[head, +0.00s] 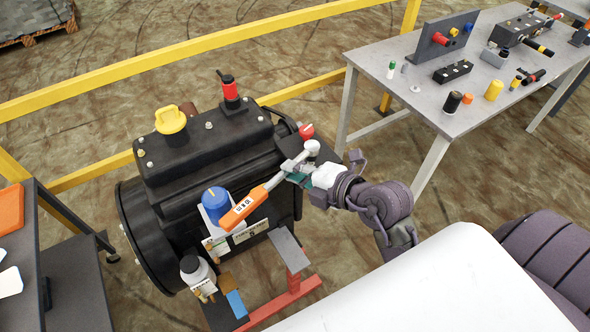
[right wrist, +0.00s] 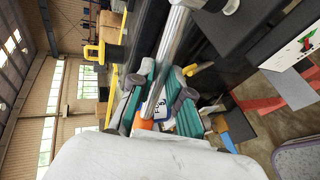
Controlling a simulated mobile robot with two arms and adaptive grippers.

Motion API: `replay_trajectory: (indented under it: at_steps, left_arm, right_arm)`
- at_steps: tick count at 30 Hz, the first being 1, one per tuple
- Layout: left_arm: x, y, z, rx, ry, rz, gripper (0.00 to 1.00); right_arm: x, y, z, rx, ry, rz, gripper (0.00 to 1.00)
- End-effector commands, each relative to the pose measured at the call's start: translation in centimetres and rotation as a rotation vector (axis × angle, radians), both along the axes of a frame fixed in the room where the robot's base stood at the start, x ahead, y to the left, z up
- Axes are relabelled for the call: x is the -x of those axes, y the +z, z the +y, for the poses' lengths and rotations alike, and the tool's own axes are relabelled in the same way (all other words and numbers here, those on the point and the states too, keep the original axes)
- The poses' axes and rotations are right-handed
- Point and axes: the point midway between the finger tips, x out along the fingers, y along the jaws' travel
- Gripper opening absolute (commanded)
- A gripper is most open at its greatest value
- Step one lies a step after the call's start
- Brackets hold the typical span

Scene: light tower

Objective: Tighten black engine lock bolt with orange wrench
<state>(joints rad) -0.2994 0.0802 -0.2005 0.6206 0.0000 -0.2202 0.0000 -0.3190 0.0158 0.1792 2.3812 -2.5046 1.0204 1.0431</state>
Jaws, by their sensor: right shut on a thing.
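The orange wrench (head: 243,209) lies slantwise at the right end of the black engine (head: 165,178). Its orange handle points down and left, and its grey shaft runs up and right toward a pale round end. My right gripper (head: 298,177) is shut on the wrench's shaft. In the right wrist view, the teal fingers of my right gripper (right wrist: 158,108) stand on either side of the grey shaft (right wrist: 172,50). I cannot make out the lock bolt clearly, nor whether the wrench sits on it. My left gripper is not in view.
A yellow rail (head: 150,64) runs behind. A grey table (head: 420,103) with several parts stands at upper right.

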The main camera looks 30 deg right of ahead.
Motion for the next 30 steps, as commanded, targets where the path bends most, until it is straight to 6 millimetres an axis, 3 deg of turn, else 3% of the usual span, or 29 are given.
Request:
replay_trajectory:
  at_steps: [29, 30]
  left_arm:
    - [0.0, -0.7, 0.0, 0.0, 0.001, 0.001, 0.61]
    - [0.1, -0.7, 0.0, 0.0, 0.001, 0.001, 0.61]
  right_arm:
    - [0.0, -1.5, 0.0, -0.001, -0.001, -0.004, 0.0]
    - [0.0, -1.5, 0.0, -0.001, -0.001, -0.004, 0.1]
